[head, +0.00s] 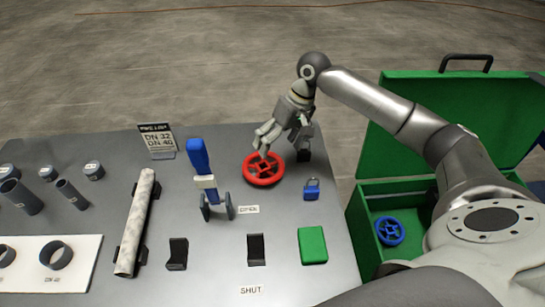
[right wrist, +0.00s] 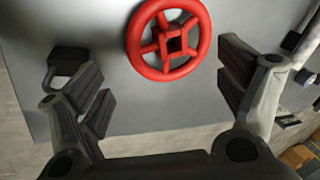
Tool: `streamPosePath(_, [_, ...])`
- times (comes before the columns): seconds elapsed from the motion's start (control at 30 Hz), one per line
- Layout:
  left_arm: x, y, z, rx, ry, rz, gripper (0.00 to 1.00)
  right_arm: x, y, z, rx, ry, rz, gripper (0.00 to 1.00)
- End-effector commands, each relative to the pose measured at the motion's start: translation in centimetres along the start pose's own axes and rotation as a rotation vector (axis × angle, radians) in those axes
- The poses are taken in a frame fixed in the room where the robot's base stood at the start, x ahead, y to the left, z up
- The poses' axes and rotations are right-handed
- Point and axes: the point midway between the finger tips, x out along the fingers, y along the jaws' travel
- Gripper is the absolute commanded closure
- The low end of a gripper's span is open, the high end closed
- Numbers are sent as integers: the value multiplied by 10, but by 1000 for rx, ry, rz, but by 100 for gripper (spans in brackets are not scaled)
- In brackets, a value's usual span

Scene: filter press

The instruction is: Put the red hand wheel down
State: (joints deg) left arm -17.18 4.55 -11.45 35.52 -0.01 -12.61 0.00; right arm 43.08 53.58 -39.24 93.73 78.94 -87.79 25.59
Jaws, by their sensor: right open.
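The red hand wheel (head: 263,169) lies flat on the grey table, toward its back right. It also shows in the right wrist view (right wrist: 169,40), with a square hub and spokes. My right gripper (head: 262,143) is just above and behind the wheel in the head view. In the right wrist view my right gripper (right wrist: 165,85) has its fingers spread wide, with nothing between them, and the wheel lies beyond the fingertips. Whether a finger touches the rim cannot be told. My left gripper is not in view.
A blue padlock (head: 312,189) and a green block (head: 312,245) are right of the wheel. A blue-handled tool (head: 200,165) stands to its left. An open green case (head: 362,235) with a blue wheel (head: 390,231) is at the right. Several pipe pieces lie at the left.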

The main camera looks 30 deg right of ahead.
Motion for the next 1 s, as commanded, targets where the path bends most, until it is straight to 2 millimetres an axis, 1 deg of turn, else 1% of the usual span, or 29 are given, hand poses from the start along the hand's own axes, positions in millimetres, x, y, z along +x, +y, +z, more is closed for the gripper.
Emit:
streamPosePath(0.03, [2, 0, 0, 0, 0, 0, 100, -11, 1, -1, 0, 4, 2, 10])
streamPosePath(0.1, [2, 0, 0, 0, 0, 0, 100, -24, 0, 0, -1, 3, 1, 10])
streamPosePath(0.2, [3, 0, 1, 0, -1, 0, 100, -38, 0, -1, -1, 2, 1, 10])
streamPosePath(0.3, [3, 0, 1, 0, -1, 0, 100, -47, 0, 0, 0, 1, 0, 10])
streamPosePath(0.47, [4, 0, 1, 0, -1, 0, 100, -52, 0, 0, 0, 0, 1, 10])
streamPosePath(1.0, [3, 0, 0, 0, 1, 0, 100, -52, 0, 0, 0, -1, 0, 10])
